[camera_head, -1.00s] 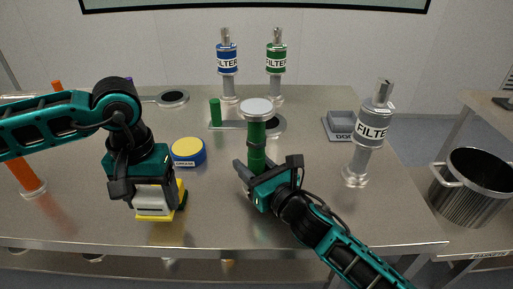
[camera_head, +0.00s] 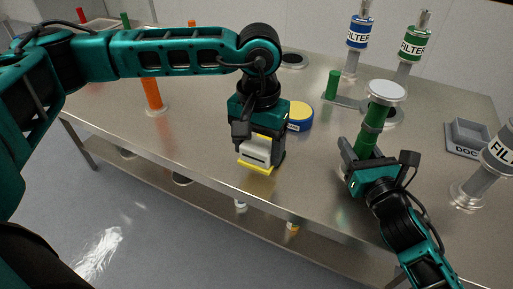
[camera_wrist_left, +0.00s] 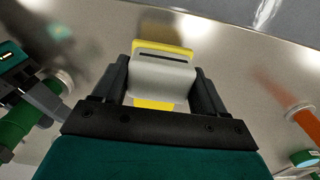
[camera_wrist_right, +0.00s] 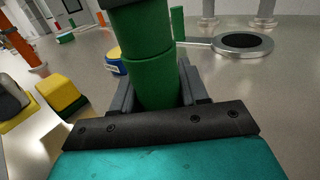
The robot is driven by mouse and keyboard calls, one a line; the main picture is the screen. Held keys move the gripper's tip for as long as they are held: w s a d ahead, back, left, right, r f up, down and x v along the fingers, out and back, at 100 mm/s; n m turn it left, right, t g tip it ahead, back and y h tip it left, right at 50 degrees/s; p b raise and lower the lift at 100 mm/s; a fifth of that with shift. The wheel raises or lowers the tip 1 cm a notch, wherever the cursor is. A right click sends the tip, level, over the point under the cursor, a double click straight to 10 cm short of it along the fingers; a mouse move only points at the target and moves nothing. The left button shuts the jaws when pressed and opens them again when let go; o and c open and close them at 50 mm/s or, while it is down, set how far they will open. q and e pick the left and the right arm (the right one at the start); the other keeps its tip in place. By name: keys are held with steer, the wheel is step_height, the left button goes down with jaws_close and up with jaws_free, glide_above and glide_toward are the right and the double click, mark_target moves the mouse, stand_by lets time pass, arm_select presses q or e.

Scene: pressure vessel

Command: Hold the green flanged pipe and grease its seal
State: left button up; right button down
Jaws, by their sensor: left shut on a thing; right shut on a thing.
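The green flanged pipe (camera_head: 368,134) stands upright on the steel table, its pale top flange (camera_head: 387,91) facing up. My right gripper (camera_head: 350,160) is shut around its lower part; the pipe also fills the middle of the right wrist view (camera_wrist_right: 145,50). My left gripper (camera_head: 258,150) is shut on a grey-white block with a yellow base (camera_head: 254,154), perhaps a grease applicator, near the table's front edge and left of the pipe. The left wrist view shows this block (camera_wrist_left: 163,75) between the fingers. A yellow-topped blue grease tin (camera_head: 299,115) stands behind my left gripper.
Blue (camera_head: 358,38) and green (camera_head: 411,48) filters stand at the back. A grey filter (camera_head: 485,170) and a grey dock tray (camera_head: 470,136) are at the right. An orange flanged pipe (camera_head: 152,93) stands at the left.

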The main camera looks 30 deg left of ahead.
arm_select(q)
steer(key=w+d+r+n, duration=0.2)
steer(key=d+r, duration=0.7)
steer(key=d, duration=0.2)
steer(key=w+d+r+n, duration=0.2)
steer(key=d+r+n, duration=0.1)
steer(key=d+r, duration=0.75)
steer(key=w+a+r+n, duration=0.4)
steer(key=w+a+r, duration=0.1)
steer(key=w+r, duration=0.1)
steer(key=shift+f, duration=3.45)
steer(key=shift+d+f, duration=0.4)
steer(key=shift+f, duration=0.3)
steer(key=shift+c, duration=0.4)
steer(key=shift+s+d+f, duration=0.1)
steer(key=shift+d, duration=1.45)
steer(key=shift+a, duration=2.05)
steer(key=r, duration=0.3)
steer(key=shift+d+r, duration=0.2)
steer(key=shift+r, duration=2.5)
